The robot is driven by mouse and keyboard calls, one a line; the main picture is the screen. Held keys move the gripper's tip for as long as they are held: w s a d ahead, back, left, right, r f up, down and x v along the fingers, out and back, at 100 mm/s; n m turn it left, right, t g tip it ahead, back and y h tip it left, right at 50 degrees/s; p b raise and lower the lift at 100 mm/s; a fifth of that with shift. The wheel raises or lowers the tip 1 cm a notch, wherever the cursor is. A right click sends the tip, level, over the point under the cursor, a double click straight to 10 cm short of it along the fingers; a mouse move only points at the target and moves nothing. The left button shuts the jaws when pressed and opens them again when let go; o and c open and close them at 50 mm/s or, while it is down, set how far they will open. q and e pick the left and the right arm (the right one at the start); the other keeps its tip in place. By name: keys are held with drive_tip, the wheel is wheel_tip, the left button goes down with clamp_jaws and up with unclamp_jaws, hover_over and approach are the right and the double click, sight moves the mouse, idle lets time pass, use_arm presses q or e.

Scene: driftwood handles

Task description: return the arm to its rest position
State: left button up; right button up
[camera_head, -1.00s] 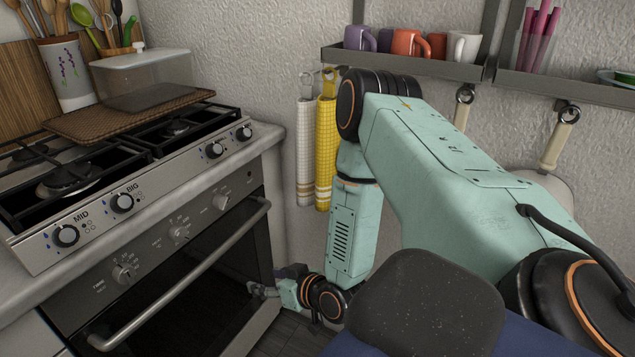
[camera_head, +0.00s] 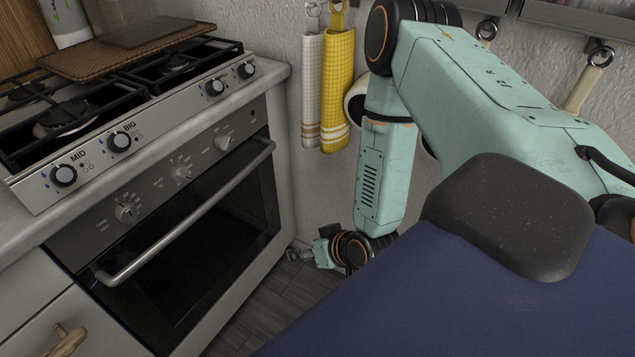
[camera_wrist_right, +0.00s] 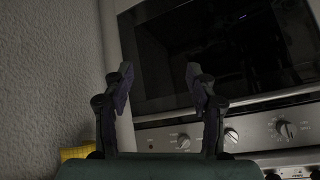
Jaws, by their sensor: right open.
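My right arm is mint green and reaches in from the right in the head view, bent down at the elbow. My right gripper (camera_head: 298,255) hangs low in front of the wall, to the right of the oven. In the right wrist view its two dark fingers (camera_wrist_right: 160,88) stand apart with nothing between them. My left gripper is not in view.
The oven (camera_head: 190,210) with its long handle (camera_head: 190,215) stands at left, the gas hob (camera_head: 110,100) above it. White and yellow towels (camera_head: 338,85) hang on the wall. A driftwood handle (camera_head: 68,341) sits on a drawer at lower left. Floor (camera_head: 275,305) shows below the gripper.

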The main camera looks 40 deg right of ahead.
drive_tip(key=shift+s+f, duration=0.15)
idle(0.5)
drive_tip(key=shift+s, duration=0.1)
drive_tip(key=s+a+f+n+g, duration=0.1)
drive_tip(key=s+a+g, duration=0.2)
drive_tip(key=s, duration=0.8)
drive_tip(key=s+a+f+g+h, duration=0.1)
drive_tip(key=s+a+g, duration=0.3)
drive_tip(key=s, duration=0.7)
drive_tip(key=shift+a+f+n+g, duration=0.2)
drive_tip(key=shift+f+n+g, duration=0.25)
drive_tip(key=shift+g, duration=0.55)
